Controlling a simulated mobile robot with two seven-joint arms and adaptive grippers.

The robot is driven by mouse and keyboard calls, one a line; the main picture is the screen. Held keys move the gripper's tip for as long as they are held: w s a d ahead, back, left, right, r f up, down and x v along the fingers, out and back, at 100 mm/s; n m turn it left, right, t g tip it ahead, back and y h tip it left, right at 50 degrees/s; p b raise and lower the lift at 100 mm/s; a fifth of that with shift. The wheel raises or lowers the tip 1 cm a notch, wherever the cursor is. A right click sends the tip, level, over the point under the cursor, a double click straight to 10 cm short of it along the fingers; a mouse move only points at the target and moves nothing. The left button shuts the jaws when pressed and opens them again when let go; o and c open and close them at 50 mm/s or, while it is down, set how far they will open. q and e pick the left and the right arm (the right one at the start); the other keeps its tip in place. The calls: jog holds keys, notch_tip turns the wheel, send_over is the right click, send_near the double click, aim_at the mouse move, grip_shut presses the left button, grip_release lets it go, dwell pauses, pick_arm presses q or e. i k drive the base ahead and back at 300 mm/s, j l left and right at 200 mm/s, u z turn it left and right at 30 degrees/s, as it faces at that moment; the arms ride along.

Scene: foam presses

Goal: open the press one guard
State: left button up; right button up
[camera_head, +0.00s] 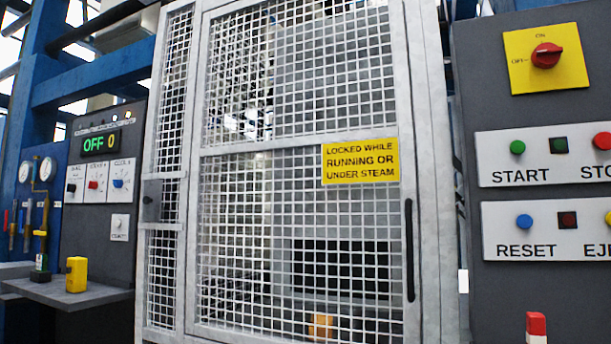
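The press guard (265,146) is a tall light-grey framed mesh door in the middle of the head view. It appears closed within its frame. A black vertical handle (409,250) is on its right side. A yellow sign (360,161) on the mesh reads "LOCKED WHILE RUNNING OR UNDER STEAM". Behind the mesh, a dark opening and an orange object (321,325) show in part. Neither of my grippers is in view.
A yellow object (76,274) stands on a grey shelf (70,294). The right panel (475,95) carries a red rotary switch (546,55) and labelled buttons. A red-and-white object (536,326) shows at bottom right.

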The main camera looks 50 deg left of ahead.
aim_at(384, 155)
jog(key=u, duration=1.85)
